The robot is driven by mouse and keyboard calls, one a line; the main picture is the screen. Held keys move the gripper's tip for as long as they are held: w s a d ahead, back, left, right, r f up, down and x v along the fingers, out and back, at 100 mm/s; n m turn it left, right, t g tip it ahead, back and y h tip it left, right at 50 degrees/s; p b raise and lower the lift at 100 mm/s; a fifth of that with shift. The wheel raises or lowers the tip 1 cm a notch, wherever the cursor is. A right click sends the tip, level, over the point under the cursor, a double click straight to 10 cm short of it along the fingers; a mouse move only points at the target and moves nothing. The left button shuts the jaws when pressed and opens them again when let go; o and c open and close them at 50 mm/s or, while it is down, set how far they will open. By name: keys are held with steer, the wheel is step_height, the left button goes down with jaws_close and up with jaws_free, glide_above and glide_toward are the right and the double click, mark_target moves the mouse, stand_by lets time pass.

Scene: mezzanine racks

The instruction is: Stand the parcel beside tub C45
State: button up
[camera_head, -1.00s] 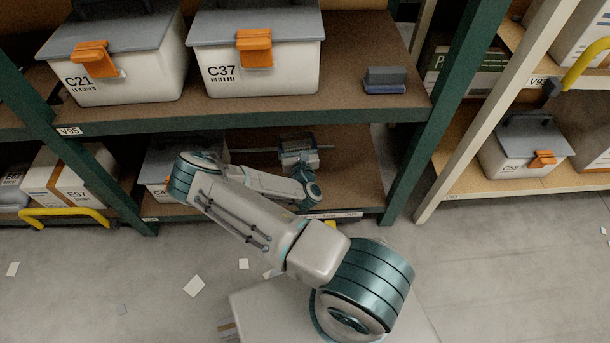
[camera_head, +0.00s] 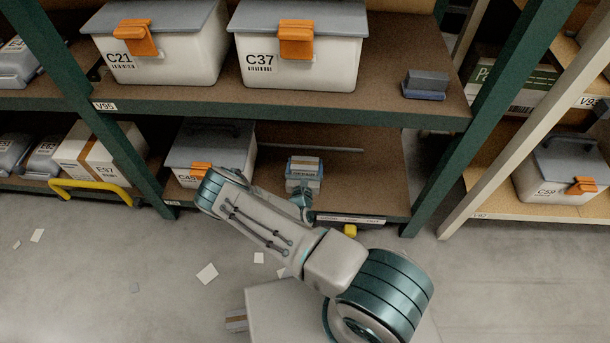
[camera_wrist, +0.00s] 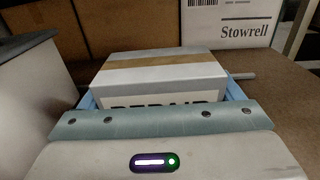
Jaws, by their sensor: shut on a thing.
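The parcel (camera_head: 305,165) is a small pale box with a brown tape strip. In the wrist view the parcel (camera_wrist: 160,75) shows its top and part of its dark lettering; its lower part is hidden. My gripper (camera_head: 303,178) is shut on it, with light-blue fingers at either side in the wrist view. Tub C45 (camera_head: 225,150), white with a grey lid and orange latch, stands on the lower shelf to the left. My arm covers its lower front. The parcel is to the tub's right, apart from it. I cannot tell whether the parcel touches the shelf.
The lower shelf (camera_head: 375,185) has bare room right of the parcel. The upper shelf edge (camera_head: 280,113) runs above, holding tubs C21 (camera_head: 165,60) and C37 (camera_head: 300,65). A green upright (camera_head: 450,140) stands right. A Stowrell carton (camera_wrist: 230,22) stands behind.

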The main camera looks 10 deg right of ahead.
steer(key=shift+a+f+b, duration=0.1)
steer(key=shift+f+b, duration=0.85)
steer(key=shift+f, duration=1.05)
steer(key=shift+f, duration=0.2)
steer(key=o, duration=1.1)
steer(key=shift+r, duration=0.1)
steer(key=shift+r, duration=0.15)
steer(key=p+v, duration=0.3)
steer(key=v, duration=0.9)
steer(key=shift+r, duration=0.1)
